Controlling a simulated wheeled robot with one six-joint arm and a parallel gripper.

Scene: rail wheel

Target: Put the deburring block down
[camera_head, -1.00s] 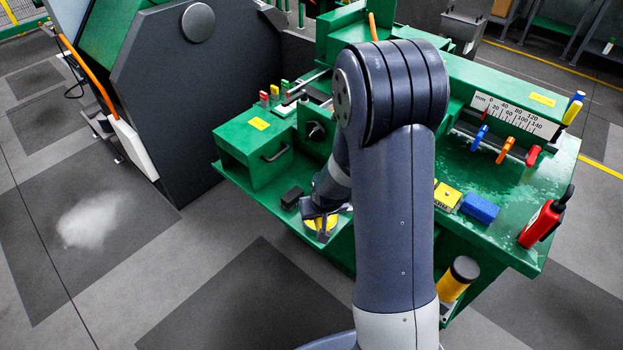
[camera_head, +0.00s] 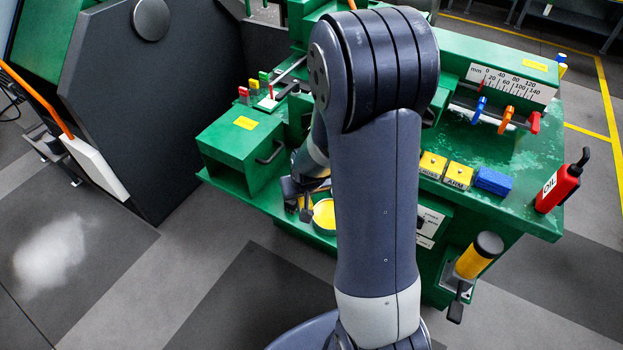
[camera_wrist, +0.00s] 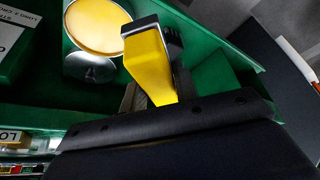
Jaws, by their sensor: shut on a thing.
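The deburring block (camera_wrist: 148,66) appears in the wrist view as a yellow block with a dark end. My gripper (camera_head: 305,200) is shut on it, low over the front left edge of the green bench (camera_head: 262,205). In the head view the block is small and mostly hidden by my gripper and arm. In the wrist view the block slants in front of my gripper's dark body, beside a round yellow-topped container (camera_wrist: 97,28). I cannot tell whether the block touches the bench.
The round container (camera_head: 324,214) stands close right of my gripper. A green drawer box (camera_head: 243,150) is behind left. Two yellow blocks (camera_head: 446,170), a blue block (camera_head: 493,181) and a red oil bottle (camera_head: 558,188) stand to the right. Grey floor in front is open.

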